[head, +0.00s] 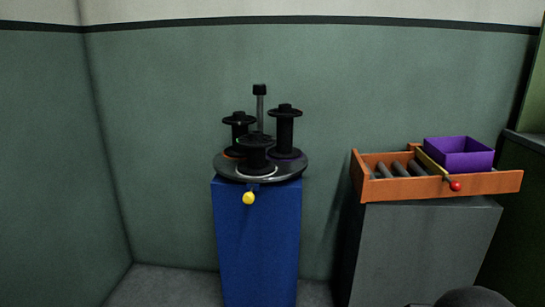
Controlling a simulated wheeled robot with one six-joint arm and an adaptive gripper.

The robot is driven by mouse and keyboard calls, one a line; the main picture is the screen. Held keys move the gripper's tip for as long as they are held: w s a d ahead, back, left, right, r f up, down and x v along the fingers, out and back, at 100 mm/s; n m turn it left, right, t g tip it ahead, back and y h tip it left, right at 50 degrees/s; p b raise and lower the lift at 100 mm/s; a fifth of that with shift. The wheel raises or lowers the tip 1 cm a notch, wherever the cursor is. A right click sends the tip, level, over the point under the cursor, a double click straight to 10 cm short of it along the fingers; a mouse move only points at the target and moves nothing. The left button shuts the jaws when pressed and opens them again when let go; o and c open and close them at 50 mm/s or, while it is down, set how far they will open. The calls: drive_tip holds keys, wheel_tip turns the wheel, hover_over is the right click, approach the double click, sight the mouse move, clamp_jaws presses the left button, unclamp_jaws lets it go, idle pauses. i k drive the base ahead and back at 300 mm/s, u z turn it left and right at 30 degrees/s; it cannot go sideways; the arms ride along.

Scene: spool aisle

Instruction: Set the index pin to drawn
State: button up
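A yellow knob (249,198), which looks like the index pin, sticks out at the front just below the rim of a round black turntable (222,171). The turntable sits on top of a blue pedestal (256,245). How far the pin is pulled out cannot be told at this size. Several black spools stand on the turntable, such as the right one (285,130), around a central post with a black cap (260,90). My gripper is not in view, and nothing touches the knob.
Right of the pedestal, a grey cabinet (425,250) bears an orange tray with rollers (405,189), a purple box (460,154) and a yellow lever with a red ball (455,186). A green wall stands close behind. The floor left of the pedestal is clear.

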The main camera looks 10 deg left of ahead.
sight(248, 199)
drive_tip(key=k, duration=0.65)
drive_tip(key=u, duration=0.7)
drive_tip(key=i, duration=1.15)
drive_tip(key=z, duration=0.1)
